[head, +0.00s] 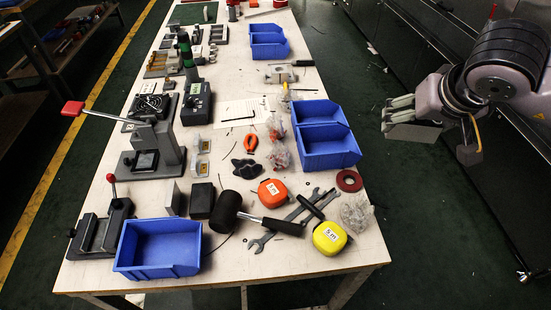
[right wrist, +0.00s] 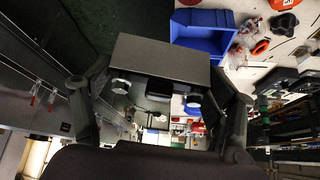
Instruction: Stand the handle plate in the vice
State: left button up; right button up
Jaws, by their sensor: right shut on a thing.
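My right gripper (head: 402,108) is out over the floor, to the right of the table. It is shut on a flat grey plate, which I take to be the handle plate (head: 412,132). In the right wrist view the plate (right wrist: 160,62) spans broad and flat between the two fingers. The vice (head: 98,236) stands at the table's near left corner, dark grey with a red-tipped lever. It is far from the plate, and nothing shows standing in its jaws. My left gripper is not in view.
A blue bin (head: 160,270) stands just right of the vice. A black block (head: 202,201), a mallet (head: 228,211), wrenches (head: 283,228) and tape measures (head: 330,238) lie nearby. A lever press (head: 150,160) stands behind the vice. Blue bins (head: 327,155) line the table's right edge.

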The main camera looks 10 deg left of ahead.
aim_at(106, 235)
jog(key=l+u, duration=0.35)
jog(key=k+l+u, duration=0.1)
jog(key=u, duration=0.25)
jog(key=k+l+u, duration=0.1)
jog(key=l+u, duration=0.15)
jog(key=u, duration=0.15)
jog(key=k+l, duration=0.25)
jog(key=l, duration=0.2)
